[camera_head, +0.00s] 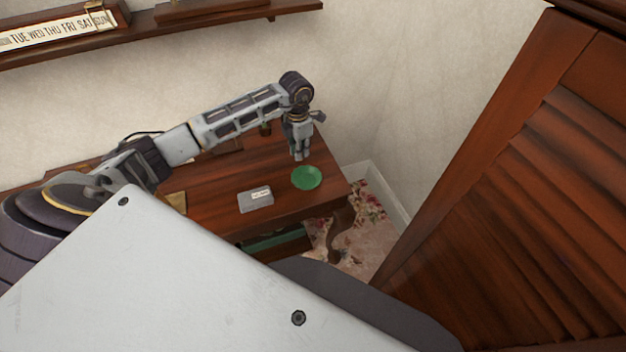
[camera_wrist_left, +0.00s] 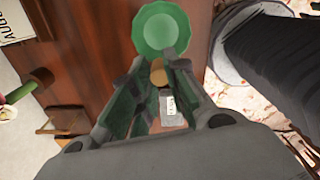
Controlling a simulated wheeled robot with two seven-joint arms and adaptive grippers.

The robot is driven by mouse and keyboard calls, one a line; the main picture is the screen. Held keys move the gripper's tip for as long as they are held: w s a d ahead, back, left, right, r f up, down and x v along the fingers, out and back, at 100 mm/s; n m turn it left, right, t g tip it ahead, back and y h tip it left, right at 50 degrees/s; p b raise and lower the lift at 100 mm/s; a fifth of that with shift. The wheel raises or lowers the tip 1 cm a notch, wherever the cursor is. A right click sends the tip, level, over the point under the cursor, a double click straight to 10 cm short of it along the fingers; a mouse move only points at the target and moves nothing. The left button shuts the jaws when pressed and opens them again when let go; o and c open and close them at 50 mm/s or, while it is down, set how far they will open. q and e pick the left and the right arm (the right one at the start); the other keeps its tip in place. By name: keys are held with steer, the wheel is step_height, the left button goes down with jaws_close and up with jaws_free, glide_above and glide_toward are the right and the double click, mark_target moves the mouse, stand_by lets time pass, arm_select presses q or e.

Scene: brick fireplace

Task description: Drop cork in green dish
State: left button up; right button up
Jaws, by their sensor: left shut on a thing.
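The green dish (camera_head: 307,178) lies near the right end of the wooden table and looks empty in the head view. In the left wrist view the dish (camera_wrist_left: 161,22) is at the top, just past my fingertips. My left gripper (camera_head: 300,156) points down above the table, just behind the dish in the head view. In the left wrist view the fingers of my left gripper (camera_wrist_left: 158,62) are shut on a tan cork (camera_wrist_left: 158,74). The cork is too small to make out in the head view. My right gripper is not in view.
A grey box with a white label (camera_head: 256,202) lies on the table (camera_head: 224,175) left of the dish. A small plant pot (camera_head: 265,129) stands at the back. A wooden louvred panel (camera_head: 510,190) rises at the right, past the table's end.

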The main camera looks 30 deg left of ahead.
arm_select(q)
steer(key=shift+w, duration=0.1)
steer(key=shift+f, duration=0.1)
steer(key=shift+f+b, duration=0.4)
steer(key=shift+f, duration=0.25)
steer(key=shift+f+b, duration=0.95)
steer(key=shift+f, duration=1.3)
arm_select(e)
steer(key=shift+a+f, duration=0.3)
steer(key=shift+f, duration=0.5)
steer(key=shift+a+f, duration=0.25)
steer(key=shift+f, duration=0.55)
arm_select(q)
steer(key=o, duration=0.8)
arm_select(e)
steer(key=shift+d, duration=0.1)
